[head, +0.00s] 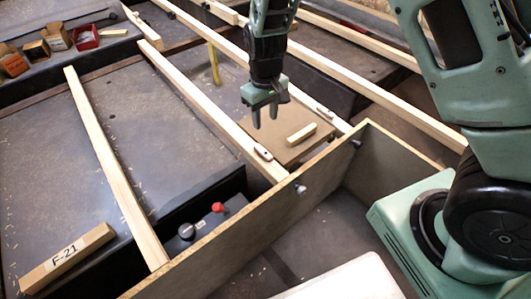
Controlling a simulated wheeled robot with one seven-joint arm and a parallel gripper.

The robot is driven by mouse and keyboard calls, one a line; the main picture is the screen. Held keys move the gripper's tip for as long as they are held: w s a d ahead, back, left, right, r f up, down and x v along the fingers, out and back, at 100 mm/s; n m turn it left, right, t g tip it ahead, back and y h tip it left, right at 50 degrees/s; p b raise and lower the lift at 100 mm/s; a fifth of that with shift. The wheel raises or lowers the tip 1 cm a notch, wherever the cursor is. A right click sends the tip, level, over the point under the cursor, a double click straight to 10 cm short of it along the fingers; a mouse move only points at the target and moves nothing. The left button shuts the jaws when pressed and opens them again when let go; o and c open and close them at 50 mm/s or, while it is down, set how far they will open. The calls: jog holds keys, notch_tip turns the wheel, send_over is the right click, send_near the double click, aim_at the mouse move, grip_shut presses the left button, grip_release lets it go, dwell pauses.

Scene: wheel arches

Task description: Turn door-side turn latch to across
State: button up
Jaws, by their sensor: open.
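Each appears to lie roughly along the beam. I cannot tell which is the door-side one. Beside the beam is a brown panel (285,150) with a pale wooden handle (301,134). My gripper (265,122) points down, open and empty, with its fingers apart. In the picture it is over the panel, between the two latches, seemingly above them and touching neither.
A plywood wall (245,232) with metal knobs stands in front. A red knob (218,207) and a grey knob (186,231) sit left of it. A block marked F-21 (66,260) lies lower left. Small boxes (57,37) stand upper left. Several beams cross the area.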

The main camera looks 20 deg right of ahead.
aim_at(265, 152)
notch_tip(265, 152, down, 14)
jog(key=b, duration=0.4)
grip_shut()
